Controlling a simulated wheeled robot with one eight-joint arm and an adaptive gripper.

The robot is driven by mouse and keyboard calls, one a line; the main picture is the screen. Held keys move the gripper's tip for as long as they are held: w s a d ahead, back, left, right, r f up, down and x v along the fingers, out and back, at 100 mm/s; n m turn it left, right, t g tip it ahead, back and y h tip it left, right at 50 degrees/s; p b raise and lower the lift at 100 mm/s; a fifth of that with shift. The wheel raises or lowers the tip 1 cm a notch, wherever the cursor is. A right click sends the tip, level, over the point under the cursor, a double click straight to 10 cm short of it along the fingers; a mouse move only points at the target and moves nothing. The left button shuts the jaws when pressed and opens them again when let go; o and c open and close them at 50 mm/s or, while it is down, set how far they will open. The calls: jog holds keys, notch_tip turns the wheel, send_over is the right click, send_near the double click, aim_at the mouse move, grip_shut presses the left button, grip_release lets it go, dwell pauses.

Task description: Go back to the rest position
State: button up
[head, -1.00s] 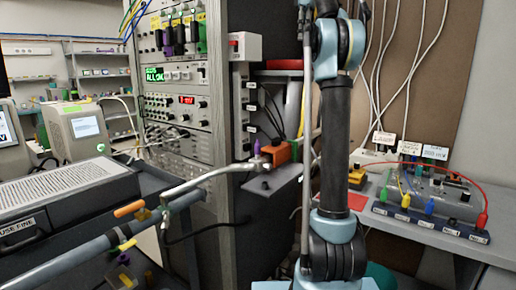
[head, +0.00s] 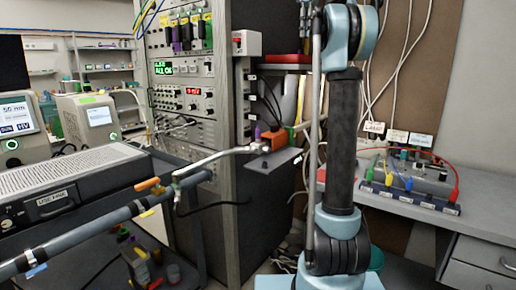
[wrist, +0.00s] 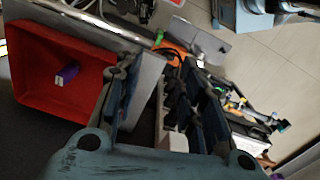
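My gripper (wrist: 165,90) shows in the wrist view with its two dark blue fingers spread apart. I see nothing held between them. The head view shows my upright arm right of the middle, running out of the top of the picture, so the gripper is out of sight there. In the wrist view a red tray (wrist: 33,92) lies to the left of the fingers, with a small purple piece (wrist: 67,73) inside it. An orange block (head: 268,141) sits on a grey shelf (head: 275,163) beside the rack in the head view.
A tall instrument rack (head: 237,185) stands left of my arm. A long metal tube (head: 95,232) and a grey case (head: 70,183) are at the left. A bench (head: 465,200) with a terminal board and cables is at the right. Cables hang on the wall behind.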

jog(key=s+f+m, duration=0.4)
jog(key=s+f, duration=0.7)
jog(key=f, duration=0.9)
jog(key=s+f+m+t, duration=0.1)
jog(key=s+f+m, duration=0.3)
jog(key=s+f, duration=0.7)
jog(key=s+f+m+t, duration=0.1)
jog(key=s+f+m, duration=0.3)
jog(key=s+f, duration=0.7)
notch_tip(320, 180, down, 19)
jog(key=shift+s+a+r+m, duration=0.2)
jog(key=shift+s+m, duration=0.1)
